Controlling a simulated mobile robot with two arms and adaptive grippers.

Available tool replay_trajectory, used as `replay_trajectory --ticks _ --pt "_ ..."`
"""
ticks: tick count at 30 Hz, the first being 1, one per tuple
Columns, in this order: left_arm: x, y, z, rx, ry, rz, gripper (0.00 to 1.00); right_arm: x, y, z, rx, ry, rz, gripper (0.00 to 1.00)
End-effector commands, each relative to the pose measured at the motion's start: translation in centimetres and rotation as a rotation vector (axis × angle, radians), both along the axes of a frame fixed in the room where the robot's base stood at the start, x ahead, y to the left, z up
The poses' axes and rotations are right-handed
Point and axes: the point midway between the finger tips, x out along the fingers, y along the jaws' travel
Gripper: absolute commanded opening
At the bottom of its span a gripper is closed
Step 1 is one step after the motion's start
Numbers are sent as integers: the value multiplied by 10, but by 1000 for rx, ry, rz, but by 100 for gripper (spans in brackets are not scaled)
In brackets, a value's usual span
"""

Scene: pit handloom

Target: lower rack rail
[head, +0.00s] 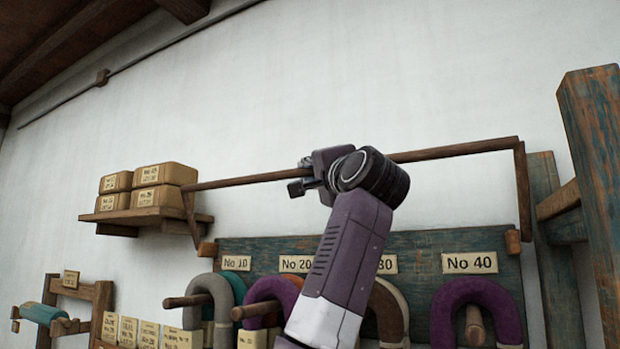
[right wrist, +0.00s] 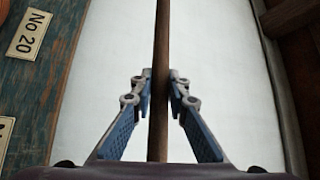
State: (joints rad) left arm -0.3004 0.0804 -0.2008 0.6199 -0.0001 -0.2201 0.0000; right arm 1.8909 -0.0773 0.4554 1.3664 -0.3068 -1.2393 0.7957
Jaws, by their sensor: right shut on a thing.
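The rack rail (head: 455,150) is a thin brown wooden bar that runs across above the numbered rack board (head: 430,262). Side arms at both ends slope down to wooden blocks beside the board. The rail is raised clear above the board. My right gripper (head: 308,178) is at the middle of the rail, shut on it. In the right wrist view the rail (right wrist: 160,50) passes between the two blue fingers of my right gripper (right wrist: 160,88). My right arm hides part of the board and its labels. My left gripper is not in view.
Yarn hanks, such as a purple one (head: 475,290), hang on pegs (head: 475,325) below the labels. A shelf (head: 150,215) with wrapped packets (head: 165,173) is close to the rail's left end. A blue-worn wooden post (head: 598,170) stands at the right.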

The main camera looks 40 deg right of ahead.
Motion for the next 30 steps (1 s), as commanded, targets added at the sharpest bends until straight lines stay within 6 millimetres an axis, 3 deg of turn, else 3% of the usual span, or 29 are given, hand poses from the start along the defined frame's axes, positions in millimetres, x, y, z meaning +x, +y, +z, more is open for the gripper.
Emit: replay_trajectory --ticks 8,9,14,23,30 --pt "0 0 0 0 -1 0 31 1 0 -1 0 2 0 0" --pt "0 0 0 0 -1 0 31 1 0 -1 0 2 0 16" --pt "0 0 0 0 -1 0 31 0 0 0 0 1 0 33" --pt "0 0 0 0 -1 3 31 -1 0 0 0 0 -1 33" --pt "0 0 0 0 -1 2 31 -21 5 -7 0 -2 -2 33"
